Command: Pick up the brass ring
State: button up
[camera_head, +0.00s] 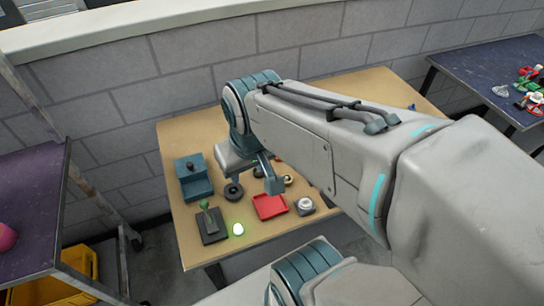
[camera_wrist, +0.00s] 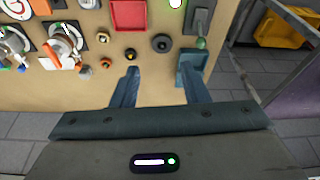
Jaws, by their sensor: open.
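A small brass-coloured ring (camera_head: 288,180) lies on the wooden table, partly hidden by my arm in the head view. A second small orange-brass piece (camera_wrist: 85,72) lies close by, so I cannot fully tell which is the ring. My gripper is open and empty, with its two teal fingers spread apart over the table. No object lies between the fingers.
A black ring (camera_wrist: 161,43) and a smaller dark piece (camera_wrist: 130,54) lie just past the fingertips.

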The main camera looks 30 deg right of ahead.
jog(key=o, duration=0.4)
jog(key=shift+c, duration=0.2)
jog(key=n+g+p, duration=0.3)
jog(key=n+p, duration=0.7)
jog(key=n, duration=1)
send_over(288, 177)
jog(key=w, duration=0.1)
notch_tip(288, 177, down, 11)
notch_tip(288, 177, down, 8)
jog(key=shift+r+b, duration=0.1)
jog(key=shift+b, duration=0.55)
jog(key=shift+s+f+b, duration=0.2)
jog(key=shift+f+b, duration=0.05)
jog(key=shift+f, duration=1.2)
jog(key=shift+s+f+b, duration=0.2)
jog(key=shift+f+b, duration=0.05)
jog(key=shift+f, duration=1.15)
